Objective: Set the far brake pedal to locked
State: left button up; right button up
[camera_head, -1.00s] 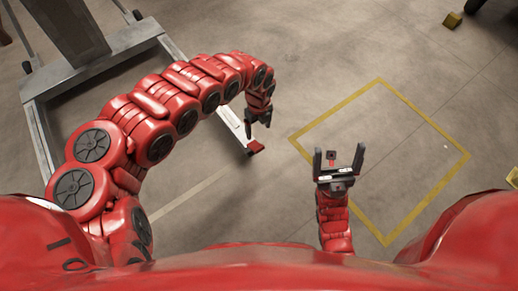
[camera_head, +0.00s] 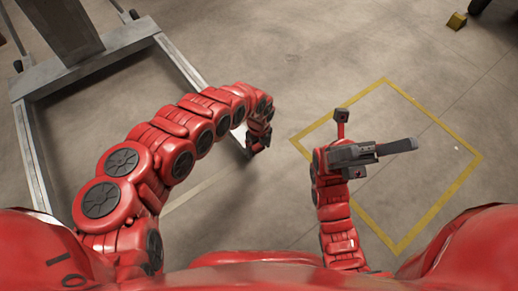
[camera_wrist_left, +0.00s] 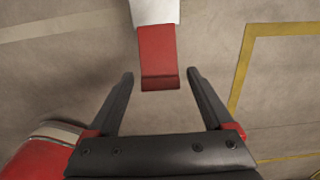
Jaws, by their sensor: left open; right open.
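A red brake pedal (camera_wrist_left: 158,55) sits at the end of a pale metal leg (camera_wrist_left: 154,10) in the left wrist view. I cannot tell whether it is the far one, or whether it is locked. My left gripper (camera_wrist_left: 160,75) is open and empty, with the pedal's end lying between its fingertips in the picture; contact cannot be told. In the head view my left gripper (camera_head: 256,146) covers the leg's end and hides the pedal. My right gripper (camera_head: 412,145) is turned sideways over the floor, away from the stand, and holds nothing visible.
The grey metal stand (camera_head: 85,72) with its long legs fills the upper left. A yellow taped outline (camera_head: 436,118) marks bare floor at the right. A small yellow block (camera_head: 457,20) lies at the upper right.

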pick_arm(q)
jog(key=shift+f, duration=0.1)
grip_shut()
dwell(0.5)
